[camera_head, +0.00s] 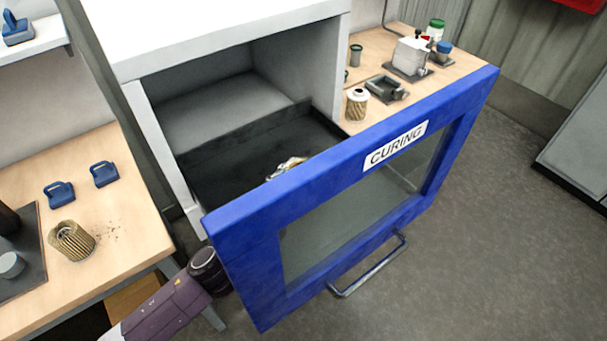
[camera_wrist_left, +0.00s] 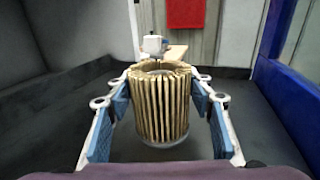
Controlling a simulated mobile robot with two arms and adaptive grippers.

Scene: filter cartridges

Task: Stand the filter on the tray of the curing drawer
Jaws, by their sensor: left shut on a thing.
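A tan pleated filter (camera_wrist_left: 160,105) stands upright between the two blue-padded fingers of my left gripper (camera_wrist_left: 162,112), which is shut on it. In the wrist view the dark tray (camera_wrist_left: 265,130) lies around and below it. I cannot tell whether the filter's base touches the tray. In the head view the curing drawer (camera_head: 395,147) is pulled out, with a blue windowed front, and its black tray (camera_head: 225,160) shows behind it. Only a small part of my left gripper and filter (camera_head: 287,167) shows above the front; the rest is hidden. My right gripper is out of view.
One more filter (camera_head: 357,104) stands on the right bench by a small fixture (camera_head: 410,56). The blue front edge rises between tray and open floor. The visible tray's left part is bare.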

